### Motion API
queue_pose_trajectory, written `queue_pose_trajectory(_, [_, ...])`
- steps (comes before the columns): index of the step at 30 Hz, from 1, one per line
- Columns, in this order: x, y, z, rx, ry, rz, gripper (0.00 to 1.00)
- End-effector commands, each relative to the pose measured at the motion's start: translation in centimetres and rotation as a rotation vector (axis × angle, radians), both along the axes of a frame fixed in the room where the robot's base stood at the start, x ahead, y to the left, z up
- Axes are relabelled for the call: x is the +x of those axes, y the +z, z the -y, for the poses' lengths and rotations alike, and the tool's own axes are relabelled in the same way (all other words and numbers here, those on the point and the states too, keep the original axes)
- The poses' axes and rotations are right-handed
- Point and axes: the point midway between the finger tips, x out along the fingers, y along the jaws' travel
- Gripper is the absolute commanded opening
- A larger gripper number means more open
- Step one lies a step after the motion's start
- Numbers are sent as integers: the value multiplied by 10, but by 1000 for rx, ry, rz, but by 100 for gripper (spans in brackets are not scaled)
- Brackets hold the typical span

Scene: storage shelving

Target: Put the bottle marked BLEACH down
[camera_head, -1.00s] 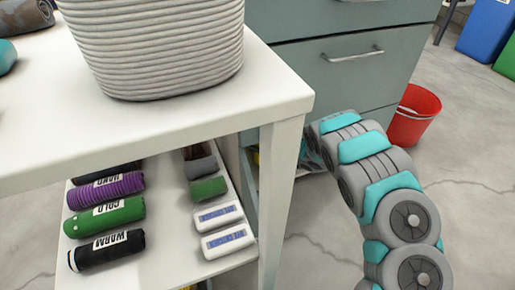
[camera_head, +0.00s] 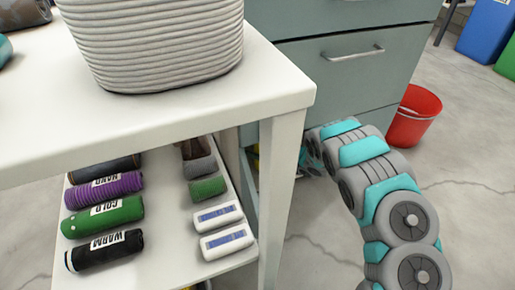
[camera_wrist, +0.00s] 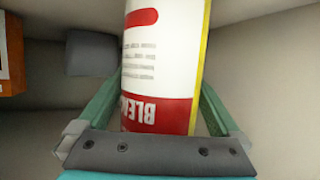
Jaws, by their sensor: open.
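The bleach bottle (camera_wrist: 160,60) fills the middle of the wrist view. It is white with a red band, a yellow edge and lettering of which "BLEA" shows upside down. My gripper (camera_wrist: 160,95) is open, with one green finger on each side of the bottle. The bottle's far end is cut off by the top of the picture, and I cannot tell whether the fingers touch it. In the head view my gripper and the bottle are hidden behind the white table leg.
A white table (camera_head: 150,118) carries a woven basket (camera_head: 155,45); rolled items lie on its lower shelf (camera_head: 165,250). A grey cabinet (camera_head: 290,60) and red bucket (camera_head: 413,118) stand behind. An orange box (camera_wrist: 10,55) and dark grey block (camera_wrist: 92,53) are beside the bottle.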

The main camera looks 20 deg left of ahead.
Motion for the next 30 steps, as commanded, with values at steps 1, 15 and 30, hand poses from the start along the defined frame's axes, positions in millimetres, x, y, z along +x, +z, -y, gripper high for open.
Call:
queue_pose_trajectory(1, [-1,2,1,-1,0,-1,100])
queue_pose_trajectory(15, [-38,33,67,-4,-3,-2,100])
queue_pose_trajectory(30, [-57,46,96,0,0,-1,100])
